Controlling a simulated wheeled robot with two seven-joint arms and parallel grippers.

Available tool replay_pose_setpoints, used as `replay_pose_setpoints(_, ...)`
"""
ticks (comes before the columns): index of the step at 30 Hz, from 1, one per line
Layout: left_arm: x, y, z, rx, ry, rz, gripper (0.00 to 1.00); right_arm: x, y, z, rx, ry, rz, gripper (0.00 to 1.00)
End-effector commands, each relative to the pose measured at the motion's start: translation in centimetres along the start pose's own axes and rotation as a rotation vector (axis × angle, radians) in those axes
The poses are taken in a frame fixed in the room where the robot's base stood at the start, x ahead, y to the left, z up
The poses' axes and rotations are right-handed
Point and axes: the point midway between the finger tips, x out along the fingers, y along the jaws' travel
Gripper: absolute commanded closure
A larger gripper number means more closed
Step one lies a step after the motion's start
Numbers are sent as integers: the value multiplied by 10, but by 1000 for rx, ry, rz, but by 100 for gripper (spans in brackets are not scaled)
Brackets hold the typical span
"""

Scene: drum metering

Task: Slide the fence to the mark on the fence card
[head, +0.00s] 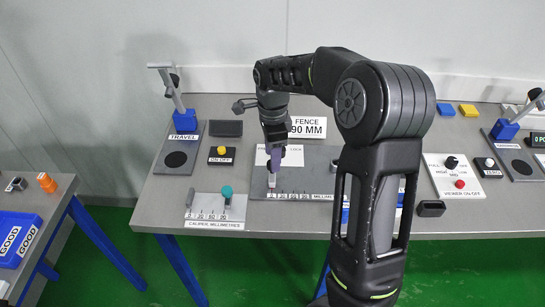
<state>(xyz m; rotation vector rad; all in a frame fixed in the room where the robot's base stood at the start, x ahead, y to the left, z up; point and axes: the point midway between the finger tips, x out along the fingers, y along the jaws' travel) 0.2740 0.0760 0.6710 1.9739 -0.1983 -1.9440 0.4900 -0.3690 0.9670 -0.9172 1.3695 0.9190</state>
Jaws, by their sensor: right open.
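The fence card (307,127) stands upright at the back of the bench and reads FENCE 90 MM. In front of it lies a dark grey plate (318,163) with a millimetre scale along its front edge. A small pale block (271,181), which looks like the fence or its grip, sits near the left end of the scale. My right gripper (274,166) points down just above that block and is open; whether it touches the block cannot be told. My right arm hides the right part of the plate and scale. My left gripper is not in view.
A caliper board (215,212) with a teal knob lies at front left. A TRAVEL lever stand (184,121) and an ON/OFF button box (221,154) stand behind it. A switch panel (455,178) lies right of my arm.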

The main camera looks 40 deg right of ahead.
Motion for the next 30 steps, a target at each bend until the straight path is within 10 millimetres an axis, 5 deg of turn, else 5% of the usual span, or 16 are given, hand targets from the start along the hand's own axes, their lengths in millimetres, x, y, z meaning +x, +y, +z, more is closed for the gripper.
replay_pose_setpoints(14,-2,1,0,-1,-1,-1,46,18,0,0,-1,-1,-1,51)
replay_pose_setpoints(30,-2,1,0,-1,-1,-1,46,18,0,0,0,0,-1,95)
